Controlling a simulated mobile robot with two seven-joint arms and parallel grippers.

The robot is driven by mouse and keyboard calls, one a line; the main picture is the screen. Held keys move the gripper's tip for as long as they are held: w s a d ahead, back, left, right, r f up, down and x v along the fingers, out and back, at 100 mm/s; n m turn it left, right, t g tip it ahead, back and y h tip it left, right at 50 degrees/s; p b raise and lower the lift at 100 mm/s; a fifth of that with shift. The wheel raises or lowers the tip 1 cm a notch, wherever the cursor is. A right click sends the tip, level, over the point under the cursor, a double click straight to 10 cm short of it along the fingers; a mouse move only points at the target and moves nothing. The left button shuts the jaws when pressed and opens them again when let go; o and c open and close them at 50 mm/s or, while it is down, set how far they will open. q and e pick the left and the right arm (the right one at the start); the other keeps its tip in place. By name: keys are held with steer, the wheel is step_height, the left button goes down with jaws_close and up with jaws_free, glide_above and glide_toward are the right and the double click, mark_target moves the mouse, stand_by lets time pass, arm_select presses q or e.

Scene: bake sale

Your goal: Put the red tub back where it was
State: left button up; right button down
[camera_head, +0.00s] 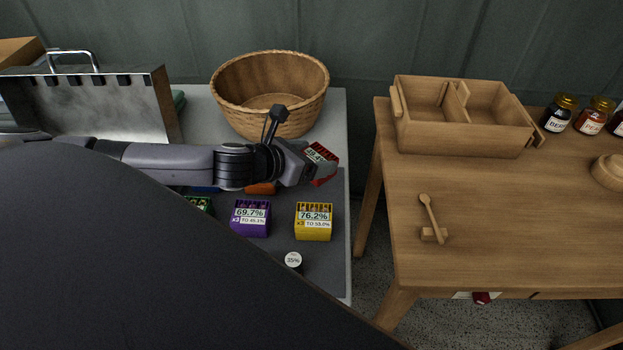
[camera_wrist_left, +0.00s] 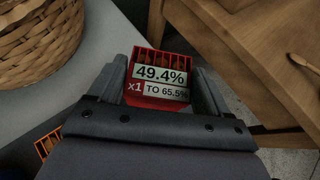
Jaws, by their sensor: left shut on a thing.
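The red tub (camera_head: 322,158) is a small slatted box with a label reading 49.4%. My left gripper (camera_head: 312,168) is shut on it near the right edge of the grey-topped table, in front of the wicker basket. In the left wrist view the red tub (camera_wrist_left: 160,77) sits between the two fingers of my left gripper (camera_wrist_left: 165,88), its label facing the camera. A purple tub (camera_head: 251,218) and a yellow tub (camera_head: 314,222) stand on the dark mat (camera_head: 335,262) in front of it. A green tub (camera_head: 200,204) and an orange tub (camera_head: 262,188) are partly hidden. My right gripper is not in view.
The wicker basket (camera_head: 270,92) stands behind my left gripper. A small white round piece marked 35% (camera_head: 293,260) lies on the mat. A metal case (camera_head: 90,100) is at the left. A gap separates the wooden table (camera_head: 500,220), with its wooden box (camera_head: 460,138), from the grey one.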

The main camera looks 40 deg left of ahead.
arm_select(q)
steer(key=shift+f+b, duration=0.75)
steer(key=shift+f, duration=1.65)
steer(key=o, duration=1.1)
steer(key=shift+f, duration=0.15)
steer(key=shift+r, duration=0.2)
steer(key=v, duration=1.2)
steer(key=shift+p, duration=0.3)
